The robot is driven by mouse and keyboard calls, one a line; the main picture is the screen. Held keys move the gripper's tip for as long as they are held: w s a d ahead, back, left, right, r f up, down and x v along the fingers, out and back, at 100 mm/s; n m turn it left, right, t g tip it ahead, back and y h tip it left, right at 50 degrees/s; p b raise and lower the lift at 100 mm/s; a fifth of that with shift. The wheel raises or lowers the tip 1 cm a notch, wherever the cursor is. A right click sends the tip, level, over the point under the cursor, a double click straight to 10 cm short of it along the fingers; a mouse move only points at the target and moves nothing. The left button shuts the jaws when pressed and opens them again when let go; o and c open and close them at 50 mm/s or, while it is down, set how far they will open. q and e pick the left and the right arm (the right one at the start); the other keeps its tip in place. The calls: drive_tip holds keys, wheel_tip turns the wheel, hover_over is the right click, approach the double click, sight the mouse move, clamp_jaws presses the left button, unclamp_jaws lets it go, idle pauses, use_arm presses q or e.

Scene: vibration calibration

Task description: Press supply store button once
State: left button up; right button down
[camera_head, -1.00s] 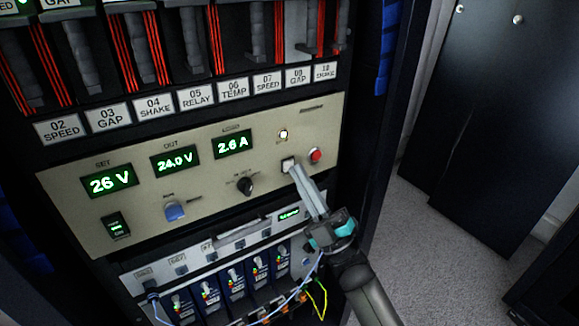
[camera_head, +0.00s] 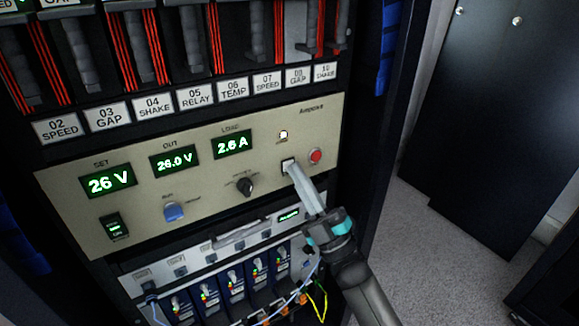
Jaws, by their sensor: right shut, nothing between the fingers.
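The beige power-supply panel (camera_head: 262,142) carries three green displays. The set display (camera_head: 108,181) reads 26 V, the out display (camera_head: 174,159) 26.0 V and the load display (camera_head: 232,144) 2.6 A. A dark-framed square button (camera_head: 285,163) sits left of the red button (camera_head: 316,156), its face largely hidden by my fingertips. My right gripper (camera_head: 291,168) is shut and empty, coming from the lower right, with its tips at the square button; I cannot tell whether they touch it. A small lit lamp (camera_head: 283,134) is above. My left gripper is out of view.
A black selector knob (camera_head: 245,187), a blue knob (camera_head: 173,212) and a black rocker switch (camera_head: 114,226) are on the panel. Below are modules with wires (camera_head: 318,290) close to my right arm. Grey floor (camera_head: 425,245) is clear at right, before a dark cabinet (camera_head: 490,130).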

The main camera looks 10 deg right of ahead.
idle(0.4)
drive_tip(key=shift+s+d+p, duration=0.25)
drive_tip(key=shift+s+p, duration=0.2)
drive_tip(key=shift+s, duration=0.25)
drive_tip(key=s, duration=0.1)
drive_tip(key=s+d+p, duration=0.1)
drive_tip(key=s, duration=0.1)
drive_tip(key=s+p, duration=0.1)
drive_tip(key=shift+s+d, duration=0.35)
drive_tip(key=shift+h, duration=0.3)
